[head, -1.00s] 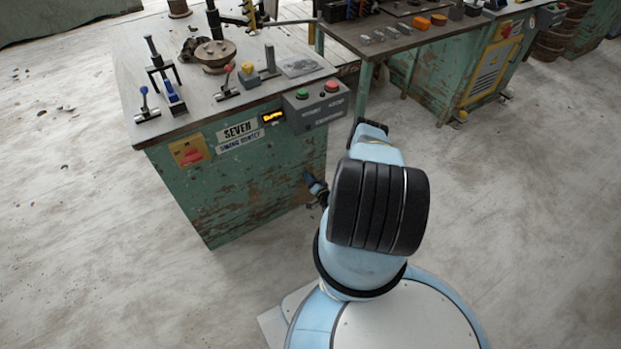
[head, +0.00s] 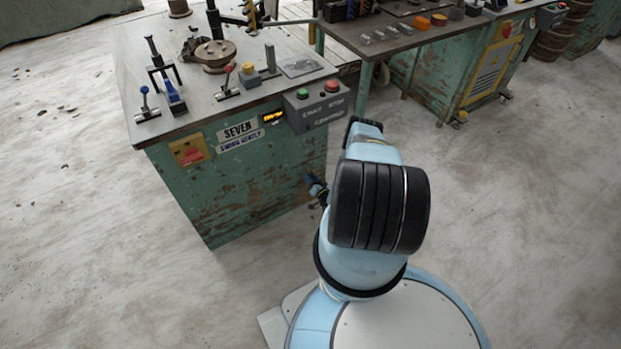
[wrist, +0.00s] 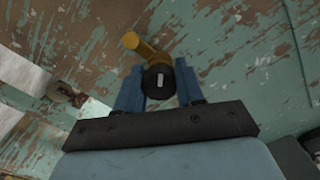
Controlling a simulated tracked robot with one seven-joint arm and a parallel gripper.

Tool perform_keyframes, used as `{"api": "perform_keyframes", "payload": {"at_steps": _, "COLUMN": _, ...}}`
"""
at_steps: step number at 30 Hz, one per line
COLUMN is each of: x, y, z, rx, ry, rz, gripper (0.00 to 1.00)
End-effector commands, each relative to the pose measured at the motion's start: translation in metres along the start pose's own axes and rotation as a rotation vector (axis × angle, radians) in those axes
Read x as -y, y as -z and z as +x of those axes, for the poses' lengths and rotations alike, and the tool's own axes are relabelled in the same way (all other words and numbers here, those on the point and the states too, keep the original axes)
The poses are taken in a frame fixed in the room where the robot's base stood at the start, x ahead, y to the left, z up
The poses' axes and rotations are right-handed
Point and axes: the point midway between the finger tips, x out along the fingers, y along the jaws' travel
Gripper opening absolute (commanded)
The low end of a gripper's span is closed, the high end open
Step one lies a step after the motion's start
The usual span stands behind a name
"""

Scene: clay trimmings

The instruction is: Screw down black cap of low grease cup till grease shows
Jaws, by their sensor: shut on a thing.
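In the wrist view, the black cap (wrist: 159,80) of the grease cup sits between the two blue fingers of my gripper (wrist: 158,88). The cap is round and dark with a small pale mark on its face. My gripper is shut on it. The yellow-brown body of the grease cup (wrist: 140,45) shows behind the cap, with a rounded end at upper left. No grease can be made out. In the head view, my arm hides most of the cup, and part of my gripper (head: 316,186) shows low beside the right side of the green cabinet (head: 240,185).
The cabinet's worn green side (wrist: 240,50) fills much of the wrist view. A reddish-brown fitting (wrist: 66,95) is at left. The cabinet top (head: 150,45) carries levers and a metal disc. A second bench (head: 400,35) stands at right. Open floor (head: 510,210) lies right of my arm.

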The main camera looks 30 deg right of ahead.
Motion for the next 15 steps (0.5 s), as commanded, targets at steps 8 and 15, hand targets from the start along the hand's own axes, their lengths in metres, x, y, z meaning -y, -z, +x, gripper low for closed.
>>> {"api": "perform_keyframes", "payload": {"at_steps": 8, "x": -0.0015, "y": 0.0004, "z": -0.0006, "rx": 0.0, "ry": -0.003, "rz": 0.0, "gripper": 0.61}}
{"api": "perform_keyframes", "payload": {"at_steps": 15, "x": -0.0008, "y": 0.0002, "z": -0.0006, "rx": 0.0, "ry": -0.002, "rz": 0.001, "gripper": 0.63}}
